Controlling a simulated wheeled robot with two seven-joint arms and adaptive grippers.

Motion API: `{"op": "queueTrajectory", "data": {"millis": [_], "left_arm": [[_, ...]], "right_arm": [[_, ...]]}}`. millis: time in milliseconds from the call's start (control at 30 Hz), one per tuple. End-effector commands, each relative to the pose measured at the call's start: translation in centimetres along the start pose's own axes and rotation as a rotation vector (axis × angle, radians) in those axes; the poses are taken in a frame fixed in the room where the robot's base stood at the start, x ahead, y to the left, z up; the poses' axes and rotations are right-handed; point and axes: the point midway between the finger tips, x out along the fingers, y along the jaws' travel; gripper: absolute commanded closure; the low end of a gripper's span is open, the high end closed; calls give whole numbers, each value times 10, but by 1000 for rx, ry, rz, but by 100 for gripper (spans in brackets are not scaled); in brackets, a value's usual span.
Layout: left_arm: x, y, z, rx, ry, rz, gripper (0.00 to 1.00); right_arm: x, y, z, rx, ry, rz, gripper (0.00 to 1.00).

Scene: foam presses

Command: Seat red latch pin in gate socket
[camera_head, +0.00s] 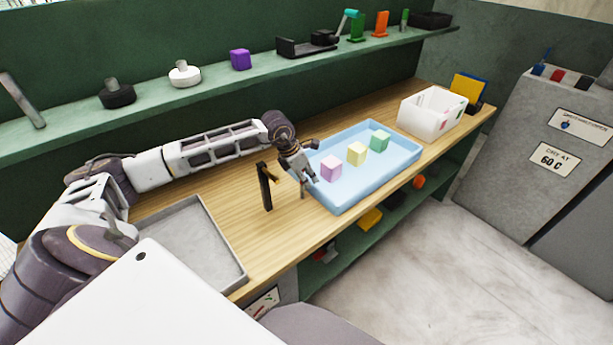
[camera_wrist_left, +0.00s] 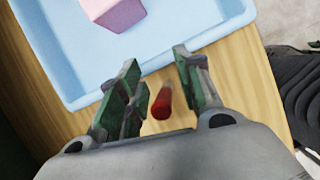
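The red latch pin (camera_wrist_left: 161,104) shows in the left wrist view between the two green-padded fingers of my left gripper (camera_wrist_left: 160,88). The fingers stand apart, with a visible gap on the right side of the pin; contact on the left side is unclear. In the head view my left gripper (camera_head: 303,176) points down over the wooden bench, beside the blue tray's near left edge. A dark upright post (camera_head: 264,188) with a short tan arm at its top stands just left of the gripper; it may be the gate, and its socket cannot be made out. My right gripper is not in view.
The blue tray (camera_head: 341,202) holds pink, yellow and green cubes. A white bin (camera_head: 424,122) stands behind it to the right. A grey tray (camera_head: 233,272) lies at the near left. A shelf (camera_head: 212,76) with several parts runs along the back. Bench in front of the post is clear.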

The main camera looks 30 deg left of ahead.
Motion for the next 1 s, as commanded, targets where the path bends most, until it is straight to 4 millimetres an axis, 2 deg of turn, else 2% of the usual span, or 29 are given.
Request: {"op": "queueTrajectory", "data": {"millis": [300, 800, 1000], "left_arm": [[-35, 1, 0, 1, -1, 3, 65], [-101, 1, 0, 0, -1, 3, 65], [-116, 1, 0, 0, -1, 2, 65]], "right_arm": [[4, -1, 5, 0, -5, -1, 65], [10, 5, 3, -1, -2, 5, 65], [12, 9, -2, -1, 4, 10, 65]]}}
